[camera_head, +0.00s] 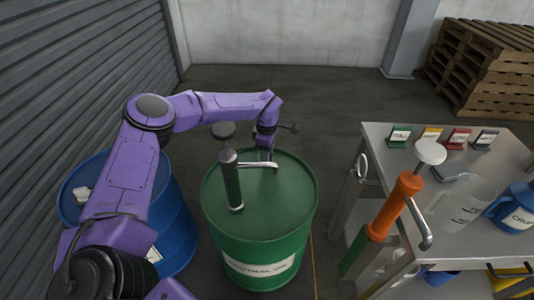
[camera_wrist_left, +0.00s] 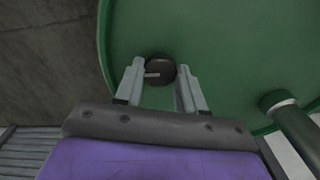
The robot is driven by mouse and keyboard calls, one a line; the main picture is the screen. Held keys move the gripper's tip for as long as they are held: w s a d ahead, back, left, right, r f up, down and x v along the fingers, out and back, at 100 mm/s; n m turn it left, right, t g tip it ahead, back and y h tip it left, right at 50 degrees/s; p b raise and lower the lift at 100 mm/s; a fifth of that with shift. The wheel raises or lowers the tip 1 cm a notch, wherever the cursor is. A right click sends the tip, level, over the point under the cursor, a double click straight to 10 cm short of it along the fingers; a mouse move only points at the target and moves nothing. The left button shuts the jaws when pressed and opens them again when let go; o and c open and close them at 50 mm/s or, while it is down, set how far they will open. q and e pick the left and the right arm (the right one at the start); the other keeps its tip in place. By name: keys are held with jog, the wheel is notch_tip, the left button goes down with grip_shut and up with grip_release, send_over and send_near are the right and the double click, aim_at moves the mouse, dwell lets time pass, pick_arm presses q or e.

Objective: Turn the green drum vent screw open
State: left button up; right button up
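The green drum (camera_head: 260,215) stands in the middle of the head view with a pump on its lid. My left gripper (camera_head: 265,158) reaches down to the far part of the lid. In the left wrist view the vent screw (camera_wrist_left: 160,69) is a dark round knob with a light bar across its left side. It lies between the tips of my left gripper (camera_wrist_left: 161,80), whose fingers are apart. I cannot tell whether either finger touches it. The screw is hidden in the head view. My right gripper is not in view.
A green-barrelled pump (camera_head: 232,182) with a metal spout (camera_head: 258,165) rises from the lid near my left gripper. A blue drum (camera_head: 178,220) stands at left under my arm.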

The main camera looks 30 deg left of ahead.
pick_arm(q)
jog(key=shift+n, duration=0.3)
jog(key=n+b, duration=0.1)
jog(key=n, duration=0.1)
jog(key=shift+f+n+b, duration=0.1)
jog(key=shift+n+b, duration=0.2)
jog(key=shift+n, duration=0.1)
jog(key=n+b, duration=0.2)
jog(key=n, duration=0.3)
jog(key=n+b, duration=0.2)
jog(key=n, duration=0.3)
jog(key=shift+n, duration=0.4)
jog(key=shift+n+b, duration=0.85)
jog(key=shift+n, duration=0.85)
jog(key=shift+w, duration=0.1)
jog(key=o, duration=1.1)
jog(key=shift+c, duration=0.2)
